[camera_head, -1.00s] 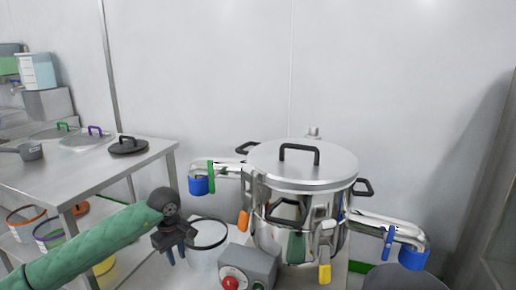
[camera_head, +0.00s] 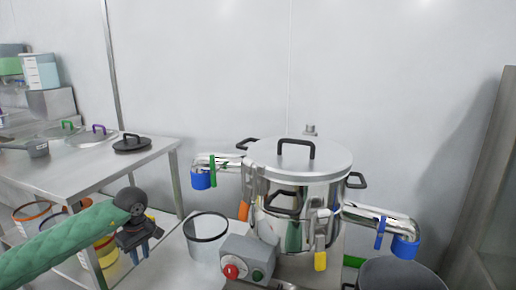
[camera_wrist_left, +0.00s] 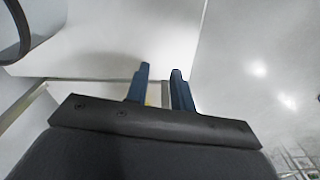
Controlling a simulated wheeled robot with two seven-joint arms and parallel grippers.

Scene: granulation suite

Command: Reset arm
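My left arm, in a green quilted sleeve, comes in from the left in the head view. Its dark left gripper (camera_head: 142,255) points down, left of a clear bucket with a black rim (camera_head: 207,240). In the left wrist view, the two blue fingers (camera_wrist_left: 160,70) stand apart with nothing held between them. The gripper is open and empty, not touching the bucket. My right gripper is in neither view.
A steel pot with a lid (camera_head: 298,158) and side pipes stands right of the gripper. A control box (camera_head: 247,258) with red and green buttons sits before it. A steel table (camera_head: 75,170) with lids is at left. A dark-rimmed bin (camera_head: 400,275) is at lower right.

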